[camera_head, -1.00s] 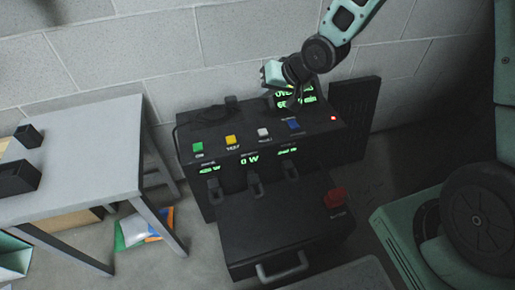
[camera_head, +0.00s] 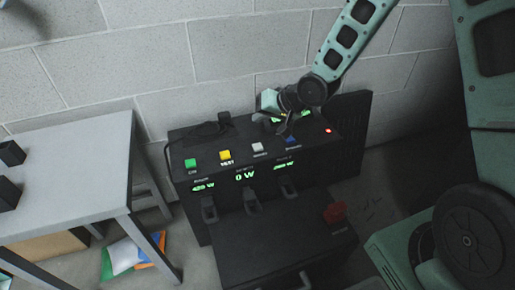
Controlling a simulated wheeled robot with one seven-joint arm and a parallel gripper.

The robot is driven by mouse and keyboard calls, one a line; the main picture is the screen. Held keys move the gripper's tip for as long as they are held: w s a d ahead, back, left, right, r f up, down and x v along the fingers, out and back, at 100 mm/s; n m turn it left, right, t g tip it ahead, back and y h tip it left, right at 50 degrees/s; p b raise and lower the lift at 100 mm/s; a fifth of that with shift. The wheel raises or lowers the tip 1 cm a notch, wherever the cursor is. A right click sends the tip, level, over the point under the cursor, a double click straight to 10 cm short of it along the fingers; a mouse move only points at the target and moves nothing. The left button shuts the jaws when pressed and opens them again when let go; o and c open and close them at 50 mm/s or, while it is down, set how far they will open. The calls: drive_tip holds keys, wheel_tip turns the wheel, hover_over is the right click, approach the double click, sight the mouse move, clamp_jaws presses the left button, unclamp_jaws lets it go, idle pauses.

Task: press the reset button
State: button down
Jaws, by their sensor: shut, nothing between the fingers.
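A black control console (camera_head: 190,155) stands against the wall. Its top carries a row of coloured buttons: a green button (camera_head: 190,163), a yellow button (camera_head: 225,155), a white button (camera_head: 257,146) and a blue button (camera_head: 291,140). The yellow one's label seems to read TEST; the labels under the white and blue ones are too small to read, so I cannot tell which is reset. My gripper (camera_head: 282,134) is shut and empty, pointing down over the console's top just behind and between the white and blue buttons. Whether it touches the surface cannot be told. It partly hides a green display (camera_head: 277,120).
Several dark levers, one here (camera_head: 250,200), stand below green power readouts. A small red light (camera_head: 328,131) glows at right. A grey table (camera_head: 80,160) stands at left.

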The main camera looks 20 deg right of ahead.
drive_tip(key=b, duration=0.6)
hover_over(260, 147)
wheel_tip(260, 147, down, 6)
drive_tip(key=shift+s+f, duration=0.1)
drive_tip(key=shift+f, duration=0.15)
drive_tip(key=shift+f+b, duration=0.4)
drive_tip(key=shift+f, duration=0.25)
idle(0.9)
drive_tip(key=shift+f, duration=0.4)
drive_tip(key=shift+f, duration=0.45)
idle(0.7)
drive_tip(key=shift+r, duration=0.15)
drive_tip(key=shift+r+p, duration=0.75)
drive_tip(key=shift+p, duration=0.05)
